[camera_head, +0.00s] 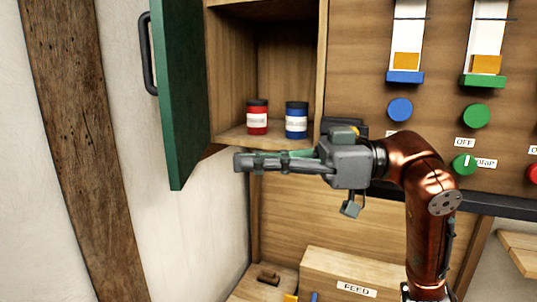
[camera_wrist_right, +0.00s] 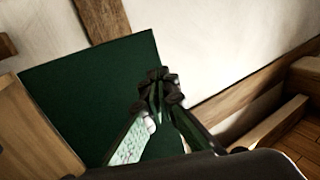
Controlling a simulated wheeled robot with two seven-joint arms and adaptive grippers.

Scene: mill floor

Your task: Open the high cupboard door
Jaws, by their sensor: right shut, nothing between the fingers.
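The green cupboard door (camera_head: 182,95) stands wide open, swung out to the left of the wooden cupboard (camera_head: 230,75). Its black handle (camera_head: 148,52) is on the door's far left side. My right gripper (camera_head: 240,161) is shut and empty, just below the cupboard's bottom shelf and to the right of the door's lower edge. In the right wrist view the closed fingertips (camera_wrist_right: 158,82) show in front of the green door (camera_wrist_right: 85,85); I cannot tell whether they touch it. My left gripper is not in view.
A red jar (camera_head: 257,117) and a blue jar (camera_head: 296,120) stand inside the cupboard. A panel with a green knob (camera_head: 476,116) and a blue knob (camera_head: 400,109) is at the right. Below is a wooden box labelled FEED (camera_head: 350,275). A timber post (camera_head: 80,140) runs up the left wall.

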